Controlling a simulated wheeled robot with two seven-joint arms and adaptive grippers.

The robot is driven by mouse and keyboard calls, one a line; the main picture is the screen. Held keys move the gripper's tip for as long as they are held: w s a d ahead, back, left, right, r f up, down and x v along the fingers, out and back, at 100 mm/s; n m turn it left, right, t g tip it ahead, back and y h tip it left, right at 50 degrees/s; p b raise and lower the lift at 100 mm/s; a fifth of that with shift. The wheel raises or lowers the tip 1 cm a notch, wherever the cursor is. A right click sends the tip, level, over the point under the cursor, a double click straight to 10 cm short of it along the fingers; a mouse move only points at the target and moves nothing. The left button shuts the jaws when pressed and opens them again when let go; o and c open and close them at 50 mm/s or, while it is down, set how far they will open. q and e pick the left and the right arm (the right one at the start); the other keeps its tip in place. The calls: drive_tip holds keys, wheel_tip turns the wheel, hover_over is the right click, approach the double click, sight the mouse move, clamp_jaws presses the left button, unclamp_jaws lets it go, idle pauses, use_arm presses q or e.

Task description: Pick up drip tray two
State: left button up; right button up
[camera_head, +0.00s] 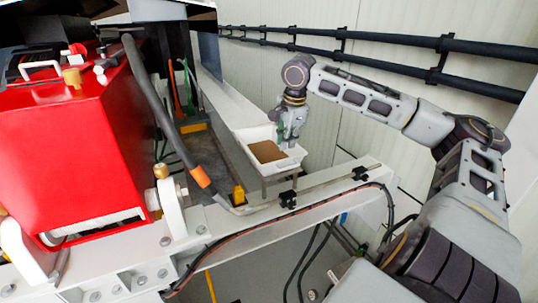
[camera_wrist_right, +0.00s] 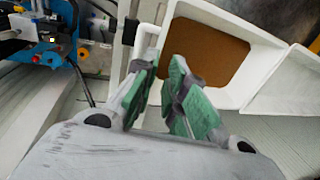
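A white drip tray (camera_head: 241,137) with a brown flat bottom is at the middle of the head view, beside the white frame beam. I cannot read a number on it. In the right wrist view the tray (camera_wrist_right: 215,45) fills the upper right. My right gripper (camera_head: 287,139) reaches down at the tray's far right side. In the wrist view its two green-padded fingers (camera_wrist_right: 160,68) are apart, with part of the tray's white rim seen between them. I cannot tell whether either pad touches the rim. My left gripper is not in view.
A red pump housing (camera_head: 70,150) stands at the left. A white beam (camera_head: 300,205) with cables and black clamps runs in front of the tray. Black pipes (camera_head: 390,40) run along the back wall. Blue fittings (camera_wrist_right: 48,57) show at the wrist view's upper left.

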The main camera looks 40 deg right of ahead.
drive_tip(key=shift+x, duration=1.95)
drive_tip(key=shift+d+f, duration=0.1)
drive_tip(key=f, duration=0.1)
drive_tip(key=d+f+b, duration=0.1)
drive_tip(key=f, duration=0.1)
drive_tip(key=shift+w, duration=0.2)
drive_tip(key=shift+x, duration=1)
drive_tip(key=shift+c, duration=0.3)
clamp_jaws()
drive_tip(key=shift+w+r, duration=0.1)
drive_tip(key=shift+r, duration=0.35)
